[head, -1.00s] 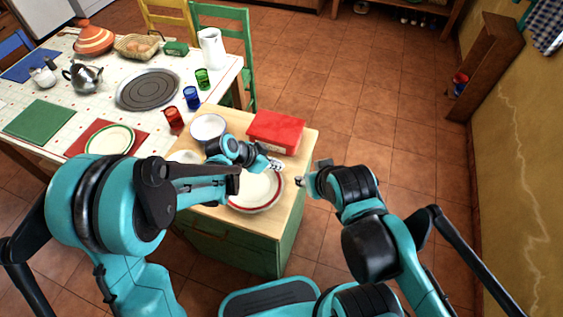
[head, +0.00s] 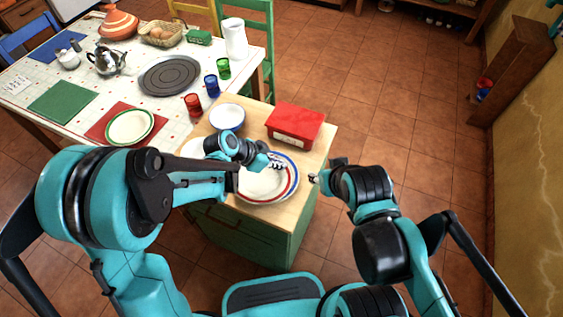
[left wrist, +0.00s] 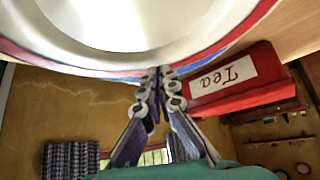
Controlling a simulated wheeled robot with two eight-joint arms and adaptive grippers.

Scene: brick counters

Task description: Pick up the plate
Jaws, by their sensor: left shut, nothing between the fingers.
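A white plate (head: 262,185) with red and blue bands at its edge sits on the wood-topped cabinet (head: 313,160). I cannot tell whether the two bands belong to one plate or two stacked plates. My left gripper (head: 279,162) is over the plate's far side, its fingers shut and empty. In the left wrist view the closed fingertips (left wrist: 160,72) appear against the plate's rim (left wrist: 205,58); contact is unclear.
A red tea box (head: 297,121) and a white bowl (head: 227,117) stand behind the plate. The dining table holds a green-rimmed plate (head: 130,126) and coloured glasses (head: 212,86). Open tiled floor (head: 390,110) lies to the right.

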